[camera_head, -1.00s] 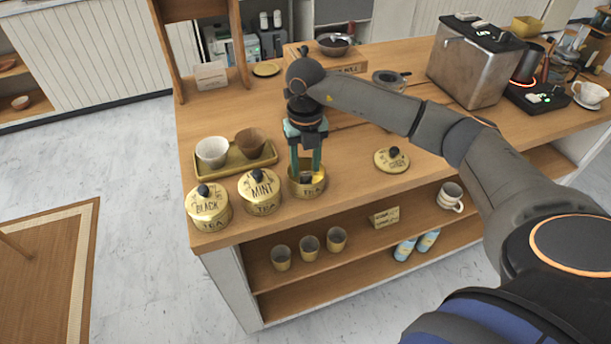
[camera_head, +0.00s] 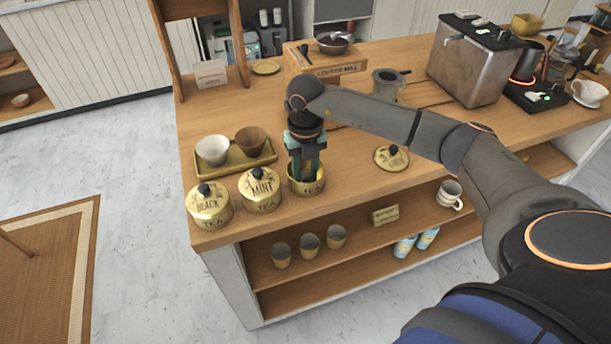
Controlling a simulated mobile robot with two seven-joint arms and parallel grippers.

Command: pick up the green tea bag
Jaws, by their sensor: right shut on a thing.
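The open gold tea tin (camera_head: 306,190) stands on the counter near its front edge. Its lid (camera_head: 391,157) lies on the counter to the right. My right gripper (camera_head: 307,174) points straight down with its fingertips inside the tin's mouth. Its fingers are close together, shut on the green tea bag, which is mostly hidden by the fingers and the tin's rim. My left gripper is not in view.
A metal machine (camera_head: 468,66) stands at the right. Counter between tin and lid is clear.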

